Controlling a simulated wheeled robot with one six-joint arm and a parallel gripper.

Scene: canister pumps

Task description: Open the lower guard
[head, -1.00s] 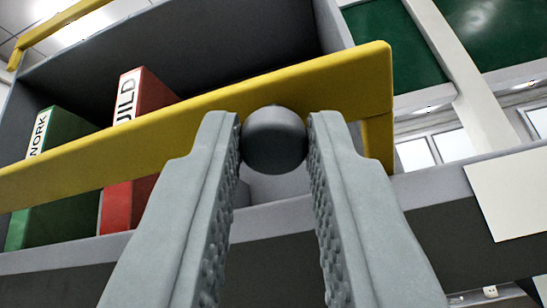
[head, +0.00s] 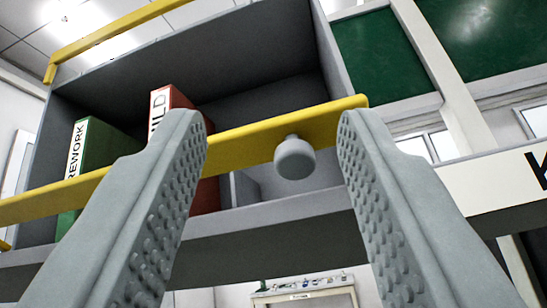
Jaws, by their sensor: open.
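The lower guard (head: 240,137) is a yellow bar running across the front of a grey shelf compartment, rising slightly to the right. A round grey knob (head: 295,158) sticks out from it near its right end. My gripper (head: 272,122) is open, its two grey ridged fingers wide apart. The knob shows between the fingers, clear of both, nearer the right one. The left finger hides part of the bar and of a red binder. A second yellow bar (head: 120,28) runs along the top of the compartment.
A green binder (head: 95,150) and a red binder (head: 168,98) stand in the grey shelf (head: 250,60) behind the bar. A white sign (head: 480,195) is on the shelf edge at right. Green panels (head: 385,60) and windows lie beyond.

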